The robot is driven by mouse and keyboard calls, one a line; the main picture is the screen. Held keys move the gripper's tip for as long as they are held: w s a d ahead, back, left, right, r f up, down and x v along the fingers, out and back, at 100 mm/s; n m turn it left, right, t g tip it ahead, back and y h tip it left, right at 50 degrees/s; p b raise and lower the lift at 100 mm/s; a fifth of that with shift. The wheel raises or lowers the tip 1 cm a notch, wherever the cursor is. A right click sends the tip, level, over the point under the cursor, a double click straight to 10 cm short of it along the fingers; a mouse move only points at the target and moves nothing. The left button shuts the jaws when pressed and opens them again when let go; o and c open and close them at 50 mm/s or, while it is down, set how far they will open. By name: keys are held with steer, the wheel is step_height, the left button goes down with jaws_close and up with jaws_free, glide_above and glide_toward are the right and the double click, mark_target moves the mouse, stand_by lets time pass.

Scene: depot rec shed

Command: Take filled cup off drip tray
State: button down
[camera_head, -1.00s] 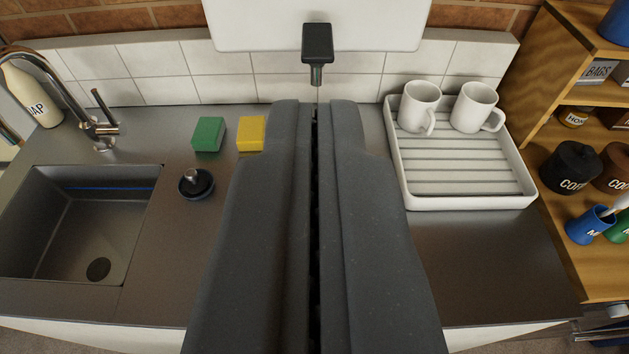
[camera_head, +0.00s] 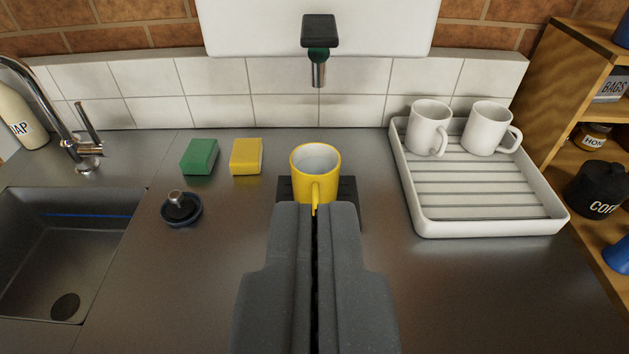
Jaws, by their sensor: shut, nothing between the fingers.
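A yellow cup (camera_head: 303,178) stands upright on a small black drip tray (camera_head: 347,189), below the dark spout (camera_head: 318,65) on the wall. Its inside is pale, and the surface in it looks greyish-white. Its handle faces me. My gripper (camera_head: 314,208) is shut and empty, with its fingertips just in front of the cup at the handle's lower end. I cannot tell whether the tips touch the handle. The fingers hide the front of the drip tray.
A white drainer (camera_head: 490,225) with two white mugs (camera_head: 429,127) stands to the right. A green sponge (camera_head: 199,157), a yellow sponge (camera_head: 246,157) and a black plug (camera_head: 181,209) lie to the left, beside the sink (camera_head: 60,260). The counter right of my gripper is clear.

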stand_by(0.3)
steer(key=c, duration=1.4)
jaws_free()
steer(key=shift+w, duration=0.25)
steer(key=o, duration=1.4)
steer(key=p+x, duration=0.5)
steer(key=x, duration=0.1)
steer(key=shift+w+f, duration=0.15)
steer(key=shift+w, duration=0.1)
steer(key=shift+c, duration=0.2)
steer(key=g+p, duration=0.2)
steer(key=p, duration=1.9)
glide_above(315, 179)
steer(key=s, duration=1.1)
step_height(315, 179, down, 18)
steer(key=x, duration=0.8)
steer(key=shift+a, duration=0.25)
steer(key=shift+d+r+x, duration=0.1)
steer(key=shift+d+x, duration=0.05)
steer(key=shift+x, duration=0.95)
steer(key=shift+d+r+x, duration=0.1)
steer(key=shift+r+x, duration=0.05)
steer(key=shift+x, duration=1.8)
